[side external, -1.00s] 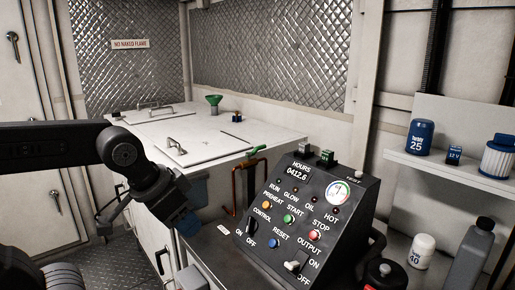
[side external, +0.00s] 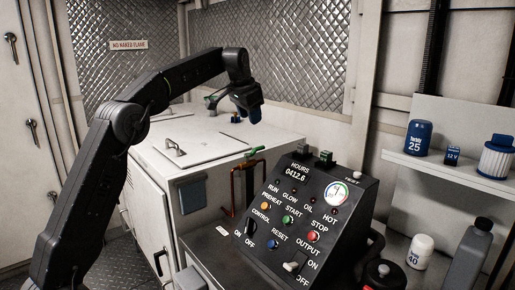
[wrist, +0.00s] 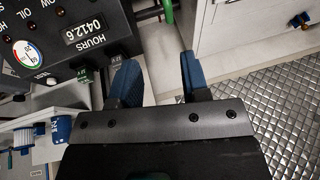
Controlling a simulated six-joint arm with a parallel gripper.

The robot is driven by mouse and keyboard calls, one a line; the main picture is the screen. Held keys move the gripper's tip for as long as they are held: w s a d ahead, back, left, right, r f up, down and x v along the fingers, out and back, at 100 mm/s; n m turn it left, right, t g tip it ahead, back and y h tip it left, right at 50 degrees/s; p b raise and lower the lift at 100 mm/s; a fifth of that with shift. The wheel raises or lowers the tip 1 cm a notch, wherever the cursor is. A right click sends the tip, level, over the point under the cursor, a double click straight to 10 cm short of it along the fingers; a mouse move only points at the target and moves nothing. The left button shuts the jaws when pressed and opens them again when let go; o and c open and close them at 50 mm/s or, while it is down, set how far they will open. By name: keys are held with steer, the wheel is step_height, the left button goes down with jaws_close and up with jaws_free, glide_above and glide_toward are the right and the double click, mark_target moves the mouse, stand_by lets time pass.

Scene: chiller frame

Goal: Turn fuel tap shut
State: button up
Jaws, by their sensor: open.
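The fuel tap looks to be the green lever (side external: 252,152) on top of the copper pipe (side external: 236,190), between the white cabinet and the control panel. A green piece at the top edge of the wrist view (wrist: 167,12) is probably the same lever, mostly cut off. My gripper (side external: 254,118) is above the lever, clear of it, pointing down. In the wrist view, the blue fingers are apart with nothing between them (wrist: 160,62).
The black control panel (side external: 262,222) with knobs and buttons stands close to the right of the lever. The white cabinet top (side external: 225,150) is behind it and to the left. A shelf (side external: 430,168) with blue filters is at right. The air around my gripper is clear.

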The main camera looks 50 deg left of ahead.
mark_target(255, 151)
steer(key=x, duration=0.5)
steer(key=a+x, duration=0.1)
steer(key=x, duration=0.9)
steer(key=shift+w+a+r, duration=0.15)
steer(key=shift+r, duration=0.1)
jaws_close()
